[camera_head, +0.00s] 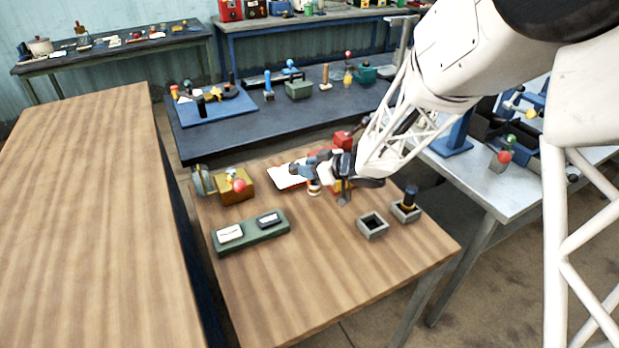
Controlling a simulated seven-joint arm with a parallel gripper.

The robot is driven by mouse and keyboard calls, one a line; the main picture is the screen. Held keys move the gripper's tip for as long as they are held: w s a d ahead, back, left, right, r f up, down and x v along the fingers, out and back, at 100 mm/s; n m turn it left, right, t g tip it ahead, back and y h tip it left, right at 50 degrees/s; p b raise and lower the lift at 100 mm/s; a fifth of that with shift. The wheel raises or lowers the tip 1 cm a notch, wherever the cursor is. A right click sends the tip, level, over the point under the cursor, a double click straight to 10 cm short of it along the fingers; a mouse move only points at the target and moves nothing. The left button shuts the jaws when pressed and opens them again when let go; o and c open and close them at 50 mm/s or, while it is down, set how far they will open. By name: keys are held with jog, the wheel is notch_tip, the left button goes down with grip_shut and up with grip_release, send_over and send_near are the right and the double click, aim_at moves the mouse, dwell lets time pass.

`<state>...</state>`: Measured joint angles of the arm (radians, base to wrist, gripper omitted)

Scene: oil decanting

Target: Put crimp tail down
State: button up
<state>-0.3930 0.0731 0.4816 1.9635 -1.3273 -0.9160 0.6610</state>
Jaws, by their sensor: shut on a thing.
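My gripper (340,180) is low over the back half of the small wooden table (310,270). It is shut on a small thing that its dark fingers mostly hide. A small grey tip (343,199) shows below the fingers, and I take it for part of the crimp tail. I cannot tell whether the tip touches the table. A small orange-and-white piece (314,188) is just left of the fingers.
A square grey socket (372,226) and another holding a dark peg (408,203) stand right. A green block (251,235) is at front left, a yellow box (234,189) behind it. A red block (343,140) is behind my gripper. The table's front is clear.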

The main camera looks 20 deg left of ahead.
jog(key=shift+f, duration=0.1)
jog(key=shift+f, duration=1.65)
jog(key=shift+f, duration=0.15)
jog(key=o, duration=1)
jog(key=shift+d+r, duration=0.15)
jog(key=shift+r, duration=0.05)
jog(key=v, duration=1.1)
jog(key=shift+d, duration=0.3)
jog(key=shift+r, duration=0.15)
